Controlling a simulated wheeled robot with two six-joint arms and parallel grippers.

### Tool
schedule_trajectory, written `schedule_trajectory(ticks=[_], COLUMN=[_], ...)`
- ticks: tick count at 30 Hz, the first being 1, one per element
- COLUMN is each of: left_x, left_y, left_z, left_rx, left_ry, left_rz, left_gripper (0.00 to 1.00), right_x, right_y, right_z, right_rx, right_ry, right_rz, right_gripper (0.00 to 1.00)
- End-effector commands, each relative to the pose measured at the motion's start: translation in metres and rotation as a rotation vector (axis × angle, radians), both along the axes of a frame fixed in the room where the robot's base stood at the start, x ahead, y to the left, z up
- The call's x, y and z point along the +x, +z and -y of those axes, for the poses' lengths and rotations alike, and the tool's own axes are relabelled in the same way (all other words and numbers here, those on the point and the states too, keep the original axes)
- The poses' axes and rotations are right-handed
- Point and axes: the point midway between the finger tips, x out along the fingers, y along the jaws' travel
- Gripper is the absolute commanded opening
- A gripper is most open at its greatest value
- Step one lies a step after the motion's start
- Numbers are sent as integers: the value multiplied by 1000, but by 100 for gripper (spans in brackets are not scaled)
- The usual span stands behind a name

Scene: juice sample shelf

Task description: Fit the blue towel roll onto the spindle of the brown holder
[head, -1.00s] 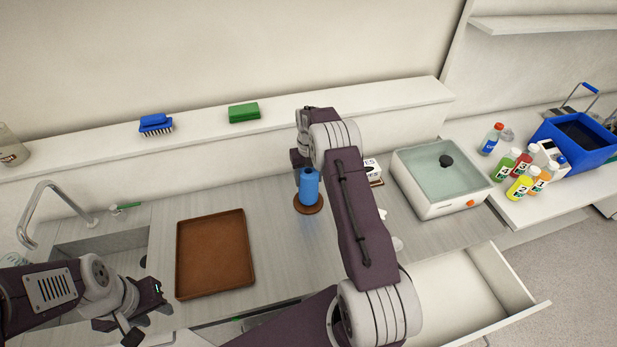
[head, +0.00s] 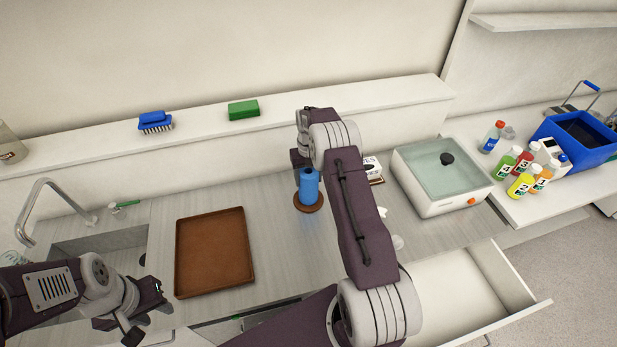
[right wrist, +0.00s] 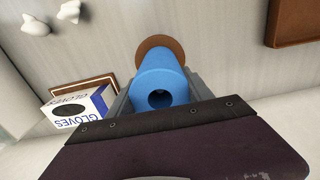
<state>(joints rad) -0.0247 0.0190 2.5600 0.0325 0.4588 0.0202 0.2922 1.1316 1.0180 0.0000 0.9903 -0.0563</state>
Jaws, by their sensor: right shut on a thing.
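The blue towel roll (head: 309,187) stands upright over the round brown base of the holder (head: 308,207). In the right wrist view the roll (right wrist: 160,88) shows its end with a dark central hole, and the brown base (right wrist: 161,43) shows beyond it. I cannot tell whether the spindle is inside the hole or whether the roll touches the base. My right gripper (right wrist: 163,90) is shut on the roll, with a grey finger on each side; my arm partly hides it in the head view. My left gripper (head: 148,312) is open and empty near the sink.
A brown tray (head: 214,292) lies left of the holder. A gloves box (right wrist: 75,108) stands close by, with a white water bath (head: 440,205) further right. An open drawer (head: 515,275) juts out at the front right. A ledge (head: 200,130) runs behind.

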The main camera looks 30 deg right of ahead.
Motion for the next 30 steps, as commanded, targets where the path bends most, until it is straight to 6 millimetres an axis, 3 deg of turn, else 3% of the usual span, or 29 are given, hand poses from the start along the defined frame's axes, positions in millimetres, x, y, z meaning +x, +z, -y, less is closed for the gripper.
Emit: schedule_trajectory(ticks=[1,2,4,14,17,24,30], left_x=[0,0,0,0,0,0,0], left_y=[0,0,0,-2,-9,-26,-27], left_z=[0,0,0,0,0,0,0], left_rx=[0,0,0,0,0,0,0], left_ry=[0,0,0,0,0,0,0], left_rz=[0,0,0,0,0,0,0], left_gripper=[36,36,36,36,36,36,36], right_x=[0,0,0,0,1,1,0], right_y=[1,1,1,2,14,67,90], right_z=[0,0,0,0,0,0,0], right_rx=[0,0,0,0,-1,-1,0], right_ry=[0,0,0,0,0,0,0], right_rz=[1,1,1,1,5,6,1], right_gripper=[8,67,84,84,84,84,84])
